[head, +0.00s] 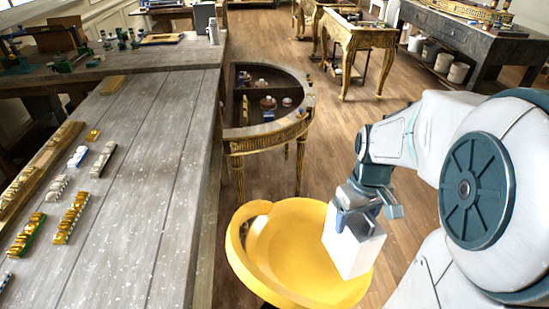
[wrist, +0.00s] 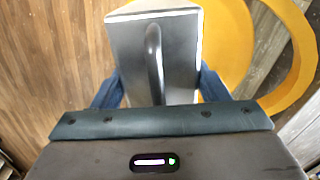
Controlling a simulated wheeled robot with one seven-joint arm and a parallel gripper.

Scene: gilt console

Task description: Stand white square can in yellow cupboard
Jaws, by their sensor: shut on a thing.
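The white square can (head: 352,245) hangs from my gripper (head: 360,205), a little tilted in the head view. In the wrist view, its grey metal top with a raised handle (wrist: 153,60) lies between my blue fingers (wrist: 160,88), which are shut on it. The only large yellow thing near it is a round, open, tub-like piece (head: 285,245) with a raised back rim at left; it looks more like a basin or seat than a cupboard. In the head view the can overlaps its right side. The can hides part of the right rim, and its height above it is unclear.
A long grey workbench (head: 150,180) with small yellow and white pieces runs along the left. A gilt half-round console (head: 262,136) with items inside stands behind the yellow piece. Gilt tables (head: 355,35) stand farther back. Wooden floor (head: 335,120) is clear between them.

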